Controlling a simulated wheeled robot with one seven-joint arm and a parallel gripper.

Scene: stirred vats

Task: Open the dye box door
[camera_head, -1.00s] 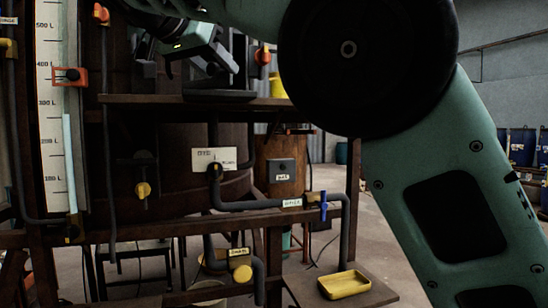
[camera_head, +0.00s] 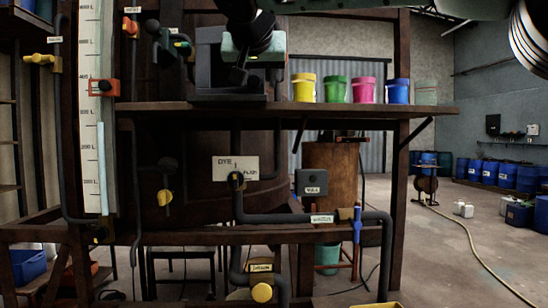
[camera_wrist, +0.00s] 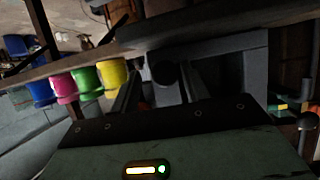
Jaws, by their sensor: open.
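The dye box (camera_head: 208,62) is a dark grey box on the brown shelf, left of the coloured buckets. My gripper (camera_head: 240,76) is in front of its right part and hides much of its face. In the wrist view the grey box (camera_wrist: 256,68) lies just ahead of my gripper (camera_wrist: 160,88). The two dark fingers are apart, with a dark round knob (camera_wrist: 165,73) showing between them. I cannot tell whether the fingers touch it. The picture is dark and I cannot tell how the door stands.
Yellow (camera_head: 304,87), green (camera_head: 335,89), pink (camera_head: 365,90) and blue (camera_head: 398,91) buckets stand on the shelf (camera_head: 430,113) to the right. A lever valve (camera_head: 178,42) is left of the box. Pipes with a blue-handled valve (camera_head: 357,224) run below.

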